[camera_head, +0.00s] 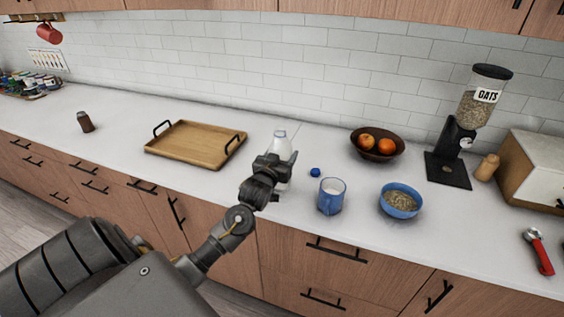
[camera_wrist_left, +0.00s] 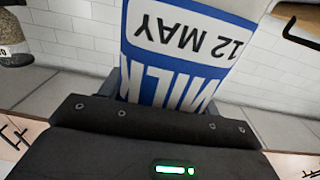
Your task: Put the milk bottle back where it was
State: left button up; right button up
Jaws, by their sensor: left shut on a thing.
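The milk bottle (camera_head: 281,144) is upright at the counter's middle, between the wooden tray and the blue mug. My left gripper (camera_head: 276,164) is shut on it and hides part of its body. In the left wrist view the bottle's blue and white label (camera_wrist_left: 185,50) reads "MILK" and "12 MAY", upside down, close in front of the gripper (camera_wrist_left: 160,100). I cannot tell whether the bottle's base touches the counter. A small blue cap (camera_head: 315,172) lies on the counter to the right of the bottle. My right gripper is not in view.
A wooden tray (camera_head: 184,155) with black handles lies to the left.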

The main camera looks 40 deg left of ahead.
pick_arm(q)
notch_tip(320, 180, down, 3)
jog(key=shift+w+a+r+p, duration=0.1)
jog(key=shift+w+a+p, duration=0.05)
jog(key=shift+p, duration=0.65)
jog(key=shift+f, duration=0.3)
jog(key=shift+f, duration=0.2)
jog(key=o, duration=1)
